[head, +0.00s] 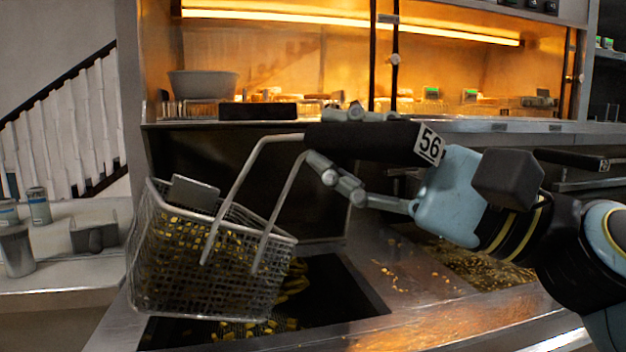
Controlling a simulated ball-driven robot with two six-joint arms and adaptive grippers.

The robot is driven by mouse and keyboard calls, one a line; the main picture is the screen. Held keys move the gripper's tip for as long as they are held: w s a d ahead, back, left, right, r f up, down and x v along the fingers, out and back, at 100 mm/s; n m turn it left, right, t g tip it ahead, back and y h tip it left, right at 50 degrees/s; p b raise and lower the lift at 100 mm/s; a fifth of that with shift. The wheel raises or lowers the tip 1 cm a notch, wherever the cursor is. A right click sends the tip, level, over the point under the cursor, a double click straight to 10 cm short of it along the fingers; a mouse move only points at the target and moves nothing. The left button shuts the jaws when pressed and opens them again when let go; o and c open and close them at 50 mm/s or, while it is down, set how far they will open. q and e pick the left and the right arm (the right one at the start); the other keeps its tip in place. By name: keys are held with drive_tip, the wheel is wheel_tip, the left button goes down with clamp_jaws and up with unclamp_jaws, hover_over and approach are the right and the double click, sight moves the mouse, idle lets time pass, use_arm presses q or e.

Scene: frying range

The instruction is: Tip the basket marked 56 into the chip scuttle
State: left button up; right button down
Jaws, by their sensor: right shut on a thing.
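The wire basket (205,255) hangs at the left, tilted a little, with yellow chips showing through its mesh. Its wire arms run up to a black handle (360,142) with a white tag reading 56. My right gripper (345,150) is shut around this handle, with fingers above and below it. Under the basket is a dark, sunken well (340,300) with yellow chips lying in it; I cannot tell for certain whether it is the chip scuttle. The basket hides part of this well. My left gripper is not in view.
A lit, glazed cabinet (290,70) with food and a grey bowl (203,84) stands behind. Another bay (465,265) with loose crumbs lies right of the well. Another black handle (580,158) sticks out at right. Cans (38,206) stand on a left counter.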

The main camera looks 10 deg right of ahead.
use_arm(q)
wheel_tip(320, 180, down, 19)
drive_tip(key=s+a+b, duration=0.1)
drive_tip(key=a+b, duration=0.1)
drive_tip(key=b, duration=1.8)
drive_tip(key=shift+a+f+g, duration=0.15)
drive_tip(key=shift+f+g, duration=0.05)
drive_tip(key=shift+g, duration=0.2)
use_arm(e)
drive_tip(key=w+d+f+m+t+h, duration=0.2)
drive_tip(key=d+f+m+t+h, duration=0.3)
drive_tip(key=f+m, duration=0.3)
drive_tip(key=w+d+f+m+t+h, duration=0.2)
drive_tip(key=d+f+m+t+h, duration=0.3)
drive_tip(key=f+m, duration=0.4)
drive_tip(key=d+m+h, duration=0.1)
drive_tip(key=d+m, duration=0.1)
drive_tip(key=m, duration=0.3)
drive_tip(key=shift+w+d+m+t, duration=0.3)
drive_tip(key=shift+t, duration=0.1)
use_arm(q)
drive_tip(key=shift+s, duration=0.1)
